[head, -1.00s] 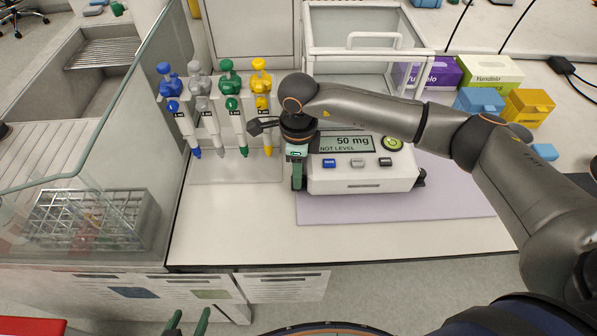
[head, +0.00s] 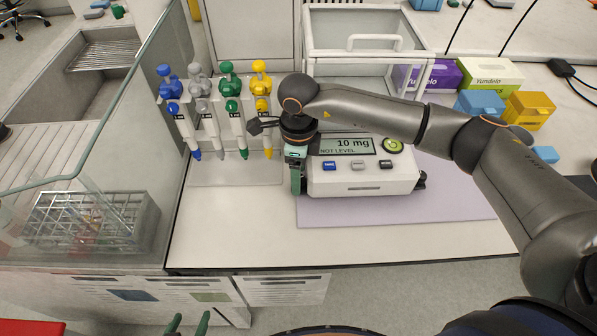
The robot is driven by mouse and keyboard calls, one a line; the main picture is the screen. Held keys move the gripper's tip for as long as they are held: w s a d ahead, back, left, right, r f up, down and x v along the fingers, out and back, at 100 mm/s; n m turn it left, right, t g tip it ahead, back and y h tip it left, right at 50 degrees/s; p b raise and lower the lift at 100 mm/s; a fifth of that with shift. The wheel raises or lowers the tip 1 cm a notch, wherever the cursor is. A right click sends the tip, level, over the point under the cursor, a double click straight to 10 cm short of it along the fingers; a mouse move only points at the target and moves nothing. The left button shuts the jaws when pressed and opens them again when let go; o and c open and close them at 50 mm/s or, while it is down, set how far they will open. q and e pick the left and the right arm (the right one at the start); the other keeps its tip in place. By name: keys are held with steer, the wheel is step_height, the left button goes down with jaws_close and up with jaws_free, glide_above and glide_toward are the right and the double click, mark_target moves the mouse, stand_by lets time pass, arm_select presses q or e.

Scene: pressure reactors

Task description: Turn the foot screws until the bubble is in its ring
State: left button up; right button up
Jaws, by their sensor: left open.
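The balance (head: 362,177) stands on a lilac mat (head: 400,208), with its glass draft shield behind. Its display (head: 347,145) reads "10 mg" and "NOT LEVEL". A dark foot screw (head: 420,181) shows at its front right corner. My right gripper (head: 297,178) points down at the front left corner and hides the foot there; whether its fingers are shut on a screw cannot be told. The bubble and its ring cannot be made out. My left gripper (head: 188,324) is at the bottom edge, away from the balance, with its two green fingertips apart and nothing between them.
A stand of several coloured pipettes (head: 215,115) is close left of my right gripper. A glass screen (head: 95,165) and a wire rack (head: 90,220) are farther left. Blue and yellow boxes (head: 527,108) stand at right. The bench front is clear.

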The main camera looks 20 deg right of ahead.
step_height(320, 180, up, 12)
steer(key=b, duration=0.1)
steer(key=shift+r+b, duration=0.15)
steer(key=shift+b, duration=0.15)
